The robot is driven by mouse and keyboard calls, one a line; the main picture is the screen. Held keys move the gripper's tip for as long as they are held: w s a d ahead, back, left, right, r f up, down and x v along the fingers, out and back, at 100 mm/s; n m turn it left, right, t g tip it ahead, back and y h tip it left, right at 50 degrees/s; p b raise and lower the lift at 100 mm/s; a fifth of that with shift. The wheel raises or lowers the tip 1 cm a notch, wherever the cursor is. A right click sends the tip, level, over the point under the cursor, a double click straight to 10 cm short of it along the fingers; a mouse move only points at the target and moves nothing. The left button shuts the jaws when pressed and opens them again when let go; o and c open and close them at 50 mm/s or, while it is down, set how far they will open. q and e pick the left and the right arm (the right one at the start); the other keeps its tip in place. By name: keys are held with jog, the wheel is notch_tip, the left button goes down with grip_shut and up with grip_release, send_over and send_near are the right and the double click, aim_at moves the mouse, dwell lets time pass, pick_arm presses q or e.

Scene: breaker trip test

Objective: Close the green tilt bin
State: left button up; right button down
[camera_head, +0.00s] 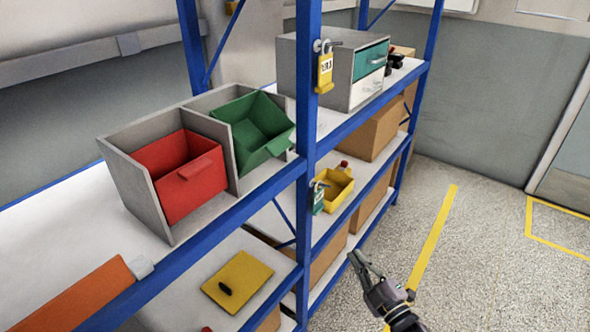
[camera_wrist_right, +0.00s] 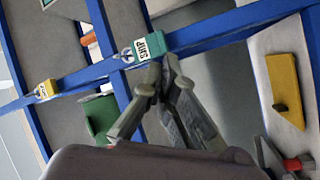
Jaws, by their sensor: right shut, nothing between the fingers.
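The green tilt bin (camera_head: 250,122) sits in the right compartment of a grey two-bay housing (camera_head: 150,190) on the upper shelf. It is tipped forward and open, with its handle lip leaning out past the housing front. Part of it also shows in the right wrist view (camera_wrist_right: 98,113), beyond the blue rack post. My right gripper (camera_head: 357,258) is shut and empty, in front of the rack over the floor, apart from the bin and to its lower right. Its fingertips meet in the wrist view (camera_wrist_right: 162,64). My left gripper is not in view.
A red bin (camera_head: 185,180) stands beside the green one. A drawer cabinet (camera_head: 345,65) stands further right. The floor before the rack is clear.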

jog(key=s+a+r+n+g+y, duration=0.1)
jog(key=a+r+n+y, duration=0.1)
jog(key=r+n+y, duration=0.35)
jog(key=s+a+r+n+g+y+b, duration=0.1)
jog(key=s+a+r+n+y, duration=0.15)
jog(key=r, duration=0.65)
jog(key=s+a+r+n+g+y, duration=0.1)
jog(key=a+r+n+y, duration=0.2)
jog(key=r+n, duration=0.3)
pick_arm(q)
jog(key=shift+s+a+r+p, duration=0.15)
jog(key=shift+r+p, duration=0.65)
jog(key=shift+p, duration=0.45)
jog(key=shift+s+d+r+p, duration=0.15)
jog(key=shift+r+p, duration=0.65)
jog(key=shift+p, duration=0.4)
pick_arm(e)
jog(key=w+a+r+m, duration=0.1)
jog(key=w+a+r, duration=0.6)
jog(key=a, duration=0.2)
jog(key=shift+r, duration=0.2)
jog(key=shift+w+d, duration=0.1)
